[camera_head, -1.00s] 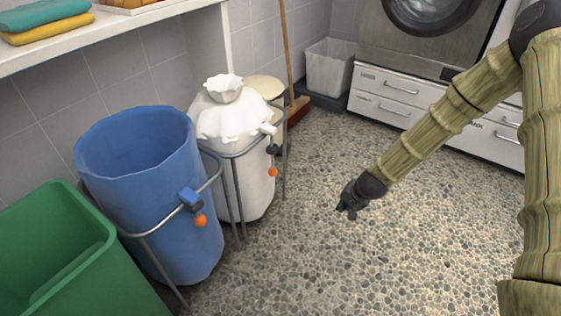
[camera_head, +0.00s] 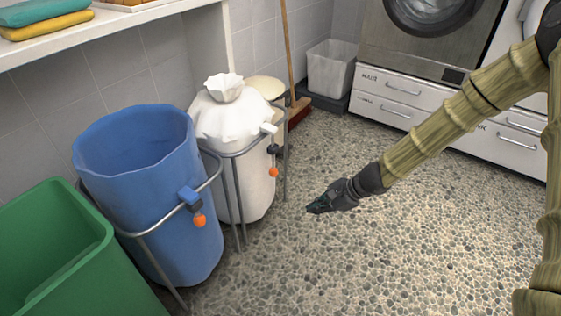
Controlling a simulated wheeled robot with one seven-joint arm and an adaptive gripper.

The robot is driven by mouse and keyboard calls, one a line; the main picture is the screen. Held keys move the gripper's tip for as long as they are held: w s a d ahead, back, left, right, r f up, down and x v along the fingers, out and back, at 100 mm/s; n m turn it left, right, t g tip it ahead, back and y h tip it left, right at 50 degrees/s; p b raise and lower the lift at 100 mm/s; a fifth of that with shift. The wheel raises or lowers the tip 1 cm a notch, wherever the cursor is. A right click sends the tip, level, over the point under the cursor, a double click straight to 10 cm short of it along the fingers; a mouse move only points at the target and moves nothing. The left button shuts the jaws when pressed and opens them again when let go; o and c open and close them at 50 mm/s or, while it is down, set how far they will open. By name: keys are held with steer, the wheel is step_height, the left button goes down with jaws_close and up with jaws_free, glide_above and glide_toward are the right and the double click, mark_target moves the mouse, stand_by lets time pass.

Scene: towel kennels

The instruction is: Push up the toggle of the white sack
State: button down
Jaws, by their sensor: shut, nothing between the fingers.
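The white sack (camera_head: 258,182) hangs in a grey metal frame, its gathered top (camera_head: 224,88) closed into a ruffle. Its toggle looks to be the dark piece (camera_head: 273,149) with an orange ball (camera_head: 273,172) hanging below it, at the sack's right front. My gripper (camera_head: 309,209) is shut and empty. In the picture it is to the right of and below the toggle, pointing left, with a gap to the sack. Its fingers touch nothing that I can see.
A blue sack (camera_head: 150,215) with its own orange ball (camera_head: 199,220) stands left of the white one, and a green bin (camera_head: 85,262) is further left. A broom (camera_head: 291,60) leans behind. A grey bin (camera_head: 328,75) and washer drawers (camera_head: 400,98) are at the back. The pebbled floor is clear.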

mark_target(273, 149)
steer(key=w+a+r+m+t+y+b, duration=0.1)
steer(key=w+a+r+m+t+y, duration=0.25)
steer(key=w+r+m+t, duration=0.45)
steer(key=w+a+g+b, duration=0.1)
steer(key=w+a+b, duration=0.4)
steer(key=a, duration=0.2)
steer(key=shift+w+m+g, duration=0.4)
stand_by(0.4)
steer(key=shift+r, duration=0.1)
stand_by(0.4)
